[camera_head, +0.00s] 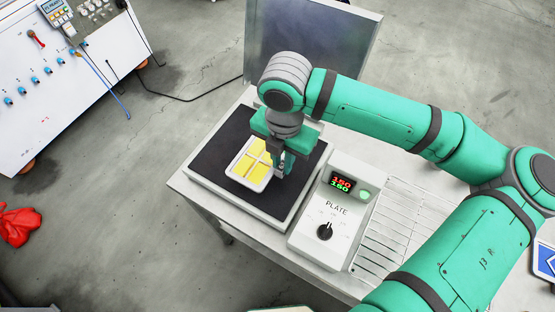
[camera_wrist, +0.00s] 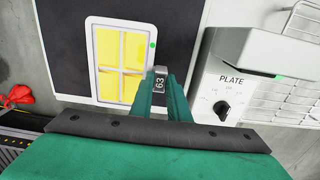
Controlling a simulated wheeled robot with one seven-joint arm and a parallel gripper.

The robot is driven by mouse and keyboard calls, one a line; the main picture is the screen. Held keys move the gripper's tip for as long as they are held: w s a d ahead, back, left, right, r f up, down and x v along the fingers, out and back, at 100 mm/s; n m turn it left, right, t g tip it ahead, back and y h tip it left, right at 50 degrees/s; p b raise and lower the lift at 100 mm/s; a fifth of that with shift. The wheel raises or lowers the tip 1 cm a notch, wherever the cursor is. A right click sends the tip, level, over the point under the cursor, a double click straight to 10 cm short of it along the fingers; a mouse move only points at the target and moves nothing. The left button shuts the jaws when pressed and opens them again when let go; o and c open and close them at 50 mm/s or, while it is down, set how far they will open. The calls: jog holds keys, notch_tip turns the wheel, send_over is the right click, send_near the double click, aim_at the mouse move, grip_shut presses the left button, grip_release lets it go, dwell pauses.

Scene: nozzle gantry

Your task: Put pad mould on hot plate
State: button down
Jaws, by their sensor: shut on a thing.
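The pad mould (camera_head: 251,164) is a white rectangular frame with yellow sections inside. It is over the black surface of the hot plate (camera_head: 217,155); I cannot tell whether it touches it. In the wrist view the pad mould (camera_wrist: 119,62) shows upright in the picture, with the black plate surface (camera_wrist: 64,44) around it. My gripper (camera_head: 283,168) is at the mould's right side and shut on it, at a small grey tab marked 63. In the wrist view my gripper (camera_wrist: 160,88) covers part of that tab.
The hot plate's control box (camera_head: 335,215) has a lit display and a knob, right of the black surface. A wire rack (camera_head: 395,225) lies further right. A grey upright panel (camera_head: 310,45) stands behind. A white cabinet (camera_head: 70,80) and a red cloth-like thing (camera_head: 18,225) are at the left.

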aim_at(281, 164)
jog(key=shift+w+a+f, duration=0.1)
jog(key=shift+w+f, duration=0.1)
jog(key=shift+f, duration=0.15)
jog(key=shift+w+f, duration=0.2)
jog(key=shift+f, duration=0.4)
jog(key=shift+w+f, duration=0.15)
jog(key=shift+f, duration=0.75)
jog(key=shift+s+a+f, duration=0.1)
jog(key=shift+s, duration=0.1)
jog(key=shift+f, duration=0.15)
jog(key=c, duration=1.7)
grip_release()
notch_tip(281, 164, up, 12)
jog(key=shift+r, duration=0.15)
